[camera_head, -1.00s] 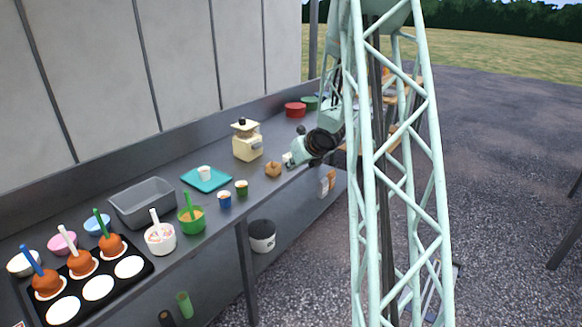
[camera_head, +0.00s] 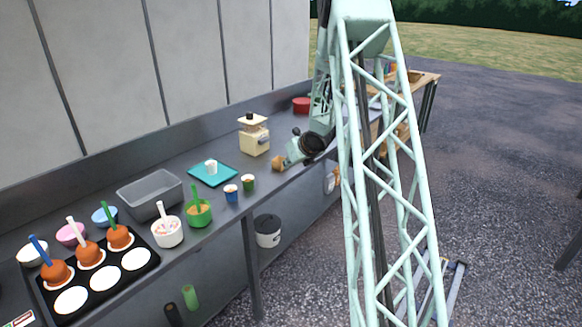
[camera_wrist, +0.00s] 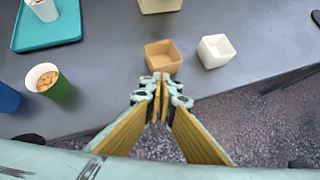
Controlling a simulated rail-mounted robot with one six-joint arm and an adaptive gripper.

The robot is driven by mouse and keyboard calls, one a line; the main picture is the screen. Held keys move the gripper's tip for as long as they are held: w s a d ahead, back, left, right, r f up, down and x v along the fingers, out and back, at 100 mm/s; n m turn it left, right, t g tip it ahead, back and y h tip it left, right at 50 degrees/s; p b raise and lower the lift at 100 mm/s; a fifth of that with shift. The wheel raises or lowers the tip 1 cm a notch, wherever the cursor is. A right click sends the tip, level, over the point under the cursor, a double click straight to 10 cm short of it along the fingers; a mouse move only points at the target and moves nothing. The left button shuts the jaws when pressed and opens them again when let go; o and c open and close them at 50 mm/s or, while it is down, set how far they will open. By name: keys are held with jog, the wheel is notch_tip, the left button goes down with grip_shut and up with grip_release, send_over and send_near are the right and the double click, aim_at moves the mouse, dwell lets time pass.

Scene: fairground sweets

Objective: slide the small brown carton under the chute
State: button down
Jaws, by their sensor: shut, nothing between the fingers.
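The small brown carton (camera_wrist: 163,60) is an open-topped square box on the grey counter. The cream dispenser (camera_head: 254,138) stands behind and to the left of the carton in the head view. Only its lower edge (camera_wrist: 160,4) shows at the top of the wrist view. Its chute cannot be made out clearly.
A white carton (camera_wrist: 216,50) stands just right of the brown one. A teal tray (camera_wrist: 50,40) with a white cup, a green cup (camera_wrist: 58,88) and a blue cup (camera_head: 231,193) are to the left. The counter's front edge is close to my gripper.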

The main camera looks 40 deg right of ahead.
aim_at(282, 162)
jog(key=shift+w+d, duration=0.2)
jog(key=shift+w, duration=0.65)
jog(key=shift+w, duration=0.1)
jog(key=w+p, duration=0.1)
jog(key=w, duration=0.2)
jog(key=w+d+p, duration=0.1)
jog(key=w, duration=0.2)
jog(key=w+d+p, duration=0.1)
jog(key=w, duration=0.2)
jog(key=shift+w+d, duration=0.1)
jog(key=shift+w, duration=0.3)
jog(key=shift+w+d+p, duration=0.2)
jog(key=shift+w+p, duration=0.4)
jog(key=shift+w, duration=0.45)
jog(key=shift+w+d+p, duration=0.2)
jog(key=shift+w+p, duration=0.4)
jog(key=shift+w, duration=0.4)
jog(key=shift+s+f+b, duration=0.1)
jog(key=shift+s+b, duration=0.15)
jog(key=shift+b, duration=0.15)
jog(key=shift+s+a+b, duration=0.2)
jog(key=shift+s+b, duration=0.65)
jog(key=shift+b, duration=0.15)
jog(key=shift+s+a+b, duration=0.15)
jog(key=shift+s+b, duration=0.65)
jog(key=shift+b, duration=0.15)
jog(key=shift+v, duration=5.1)
jog(key=shift+a, duration=0.1)
